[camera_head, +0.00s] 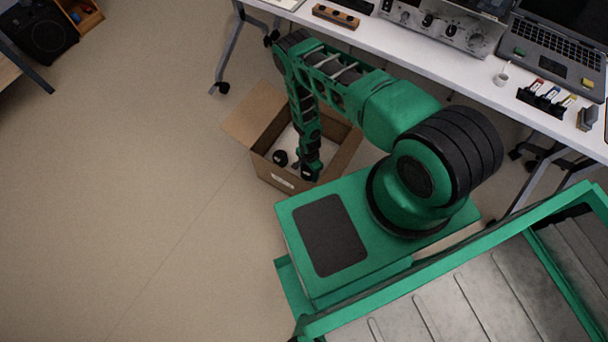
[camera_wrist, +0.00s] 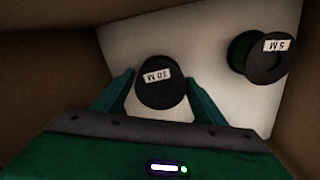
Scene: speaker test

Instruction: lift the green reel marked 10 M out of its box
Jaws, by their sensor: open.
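The reel marked 10 M (camera_wrist: 161,92) lies on the pale floor of the box, its dark face and white label turned up. Its green shows little or not at all from here. My gripper (camera_wrist: 160,76) is open, with one green finger on each side of the reel. I cannot tell whether the fingers touch it. The open cardboard box (camera_head: 264,169) stands on the floor, and my arm reaches down into it. In the head view my gripper (camera_head: 309,170) is inside the box, and my wrist mostly hides the reel there.
A second reel marked 5 M (camera_wrist: 267,60), dark with a green middle, lies to the right in the wrist view. The brown box walls are close around my gripper. A white table (camera_head: 425,62) with equipment stands behind the box.

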